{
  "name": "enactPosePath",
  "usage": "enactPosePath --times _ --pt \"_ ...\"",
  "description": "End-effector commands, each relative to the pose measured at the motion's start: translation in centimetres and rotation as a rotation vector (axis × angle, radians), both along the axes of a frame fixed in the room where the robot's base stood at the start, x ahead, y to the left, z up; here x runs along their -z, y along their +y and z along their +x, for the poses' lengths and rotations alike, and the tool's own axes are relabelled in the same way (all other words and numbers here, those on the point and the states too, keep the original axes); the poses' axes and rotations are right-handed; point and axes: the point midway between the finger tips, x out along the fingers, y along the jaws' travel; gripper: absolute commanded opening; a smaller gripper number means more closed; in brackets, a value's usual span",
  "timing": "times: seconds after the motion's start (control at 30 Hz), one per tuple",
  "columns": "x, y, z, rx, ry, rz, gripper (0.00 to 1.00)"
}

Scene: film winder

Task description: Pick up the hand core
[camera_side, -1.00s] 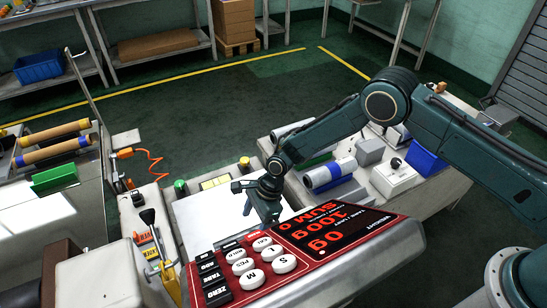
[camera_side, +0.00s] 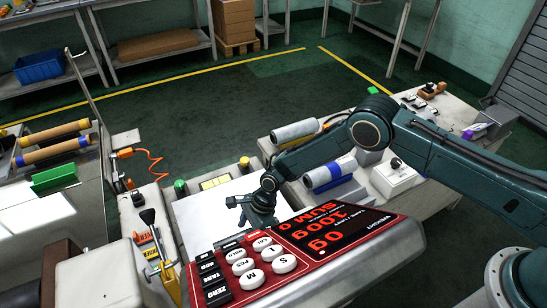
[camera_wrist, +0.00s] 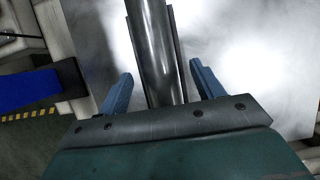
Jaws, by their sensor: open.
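A dark grey, shiny cylinder (camera_wrist: 155,40), which looks like the hand core, runs lengthwise down the middle of the wrist view over a pale metal surface (camera_wrist: 255,60). My gripper (camera_wrist: 162,82) is open, with one blue-grey finger on each side of the cylinder. Gaps show between the fingers and the cylinder. Its near end is hidden behind my gripper body. In the side view my gripper (camera_side: 256,216) is low over the white plate (camera_side: 200,215), just behind the scale display. The cylinder cannot be made out there.
The red scale display (camera_side: 310,250) stands close in front of my gripper and hides part of the plate.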

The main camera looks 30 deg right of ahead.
Motion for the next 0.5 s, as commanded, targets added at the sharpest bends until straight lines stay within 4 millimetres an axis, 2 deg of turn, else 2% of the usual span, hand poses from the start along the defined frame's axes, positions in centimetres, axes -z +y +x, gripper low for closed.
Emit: enactPosePath --times 0.17,0.27,0.43,0.5 --pt "-0.01 -0.02 0.0 0.0 0.0 0.0 0.67" --pt "-0.03 -0.01 0.0 0.0 0.0 0.0 0.51" --pt "-0.02 -0.02 0.0 0.0 0.0 0.0 0.18" --pt "-0.05 0.0 0.02 0.0 0.0 0.001 0.13"
